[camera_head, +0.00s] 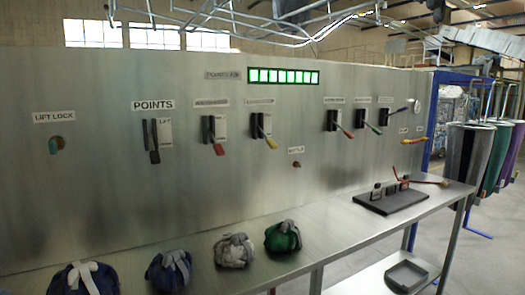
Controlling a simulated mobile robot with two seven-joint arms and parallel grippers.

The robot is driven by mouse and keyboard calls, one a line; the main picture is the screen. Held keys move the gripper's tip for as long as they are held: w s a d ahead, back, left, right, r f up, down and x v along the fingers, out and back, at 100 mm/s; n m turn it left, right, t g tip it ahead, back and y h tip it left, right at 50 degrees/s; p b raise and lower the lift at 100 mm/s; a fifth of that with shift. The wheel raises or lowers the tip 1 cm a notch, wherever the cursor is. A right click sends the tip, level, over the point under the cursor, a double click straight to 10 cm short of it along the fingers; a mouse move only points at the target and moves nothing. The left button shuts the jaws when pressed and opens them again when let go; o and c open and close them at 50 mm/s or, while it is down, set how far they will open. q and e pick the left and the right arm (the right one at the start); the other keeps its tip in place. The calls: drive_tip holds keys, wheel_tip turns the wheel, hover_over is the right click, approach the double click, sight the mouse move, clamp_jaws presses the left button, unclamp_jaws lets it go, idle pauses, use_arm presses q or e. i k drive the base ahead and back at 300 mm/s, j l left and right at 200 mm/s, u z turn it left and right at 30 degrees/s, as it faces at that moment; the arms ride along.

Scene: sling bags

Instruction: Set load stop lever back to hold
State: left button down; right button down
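A metal control panel (110,185) carries a row of levers. I cannot read which label says load stop. The lever under POINTS (154,150) has a dark handle pointing down. A red-tipped lever (218,147) and a yellow-tipped lever (269,140) stand to its right, both slanting down. Farther right are an orange-red-tipped lever (347,133), a green-tipped lever (375,129) and a dark lever (401,109) that slants up to the right. Neither of my grippers is in view.
A metal bench (345,232) runs below the panel. Several tied bags, including a green bag (283,237), sit along its front. A dark stand (393,203) is at its right. A grey tray (407,276) lies on a lower shelf. Tall sling bags (470,150) hang at the right.

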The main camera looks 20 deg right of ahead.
sight(271, 144)
drive_tip(key=i+l+u, duration=0.1)
drive_tip(key=i+l, duration=0.15)
drive_tip(key=i, duration=0.15)
drive_tip(key=i+l+u, duration=0.15)
drive_tip(key=i+l, duration=0.2)
drive_tip(key=i, duration=0.05)
